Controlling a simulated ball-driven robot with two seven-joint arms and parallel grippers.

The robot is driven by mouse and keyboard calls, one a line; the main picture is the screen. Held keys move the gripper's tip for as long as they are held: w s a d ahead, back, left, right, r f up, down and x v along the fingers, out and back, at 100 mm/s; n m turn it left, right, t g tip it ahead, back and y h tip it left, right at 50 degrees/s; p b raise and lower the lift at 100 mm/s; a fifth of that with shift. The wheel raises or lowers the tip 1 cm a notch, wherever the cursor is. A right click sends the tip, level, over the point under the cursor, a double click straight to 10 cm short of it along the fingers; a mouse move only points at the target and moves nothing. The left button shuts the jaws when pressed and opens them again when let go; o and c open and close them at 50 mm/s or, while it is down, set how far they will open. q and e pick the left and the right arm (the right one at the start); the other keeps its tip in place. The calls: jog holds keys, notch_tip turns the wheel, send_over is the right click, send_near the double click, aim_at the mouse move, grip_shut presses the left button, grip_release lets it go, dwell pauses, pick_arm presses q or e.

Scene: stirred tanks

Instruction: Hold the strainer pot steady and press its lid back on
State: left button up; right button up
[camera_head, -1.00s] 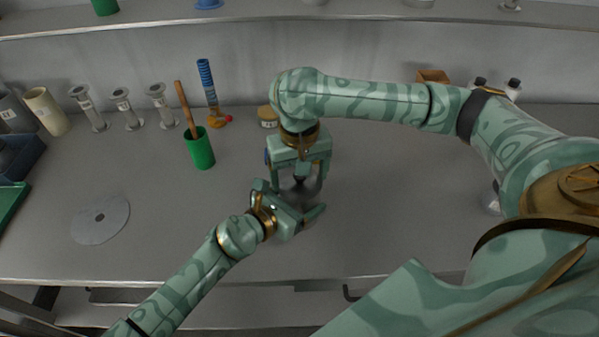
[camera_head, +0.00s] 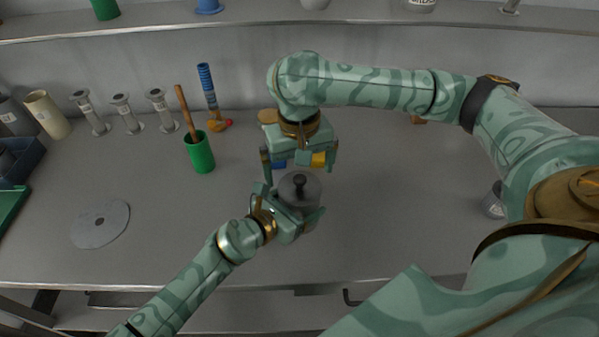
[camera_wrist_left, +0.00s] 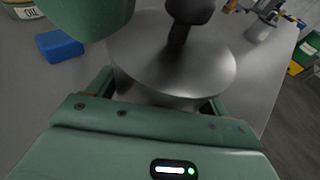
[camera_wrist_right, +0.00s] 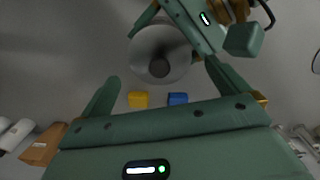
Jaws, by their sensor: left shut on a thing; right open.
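The strainer pot (camera_head: 312,195) is a grey metal vessel at the middle of the bench. Its round lid (camera_wrist_left: 190,70) with a dark knob (camera_head: 299,181) lies over its top; I cannot tell whether it is seated flush. The lid also shows in the right wrist view (camera_wrist_right: 150,45). My left gripper (camera_head: 290,202) is shut around the pot from the front left. My right gripper (camera_head: 300,162) is open and empty, just behind and above the pot, apart from the knob. The pot's lower side is mostly hidden.
A yellow block (camera_wrist_right: 138,100) and a blue block (camera_wrist_right: 178,99) lie behind the pot. A green cup (camera_head: 200,155) with a wooden stick and a flat grey disc (camera_head: 100,222) are to the left. Several metal stands line the back left.

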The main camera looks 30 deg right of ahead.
jog(key=shift+r, duration=1.95)
jog(key=shift+c, duration=0.3)
grip_shut()
jog(key=shift+f, duration=0.2)
jog(key=shift+f, duration=1.65)
jog(key=shift+r, duration=3.5)
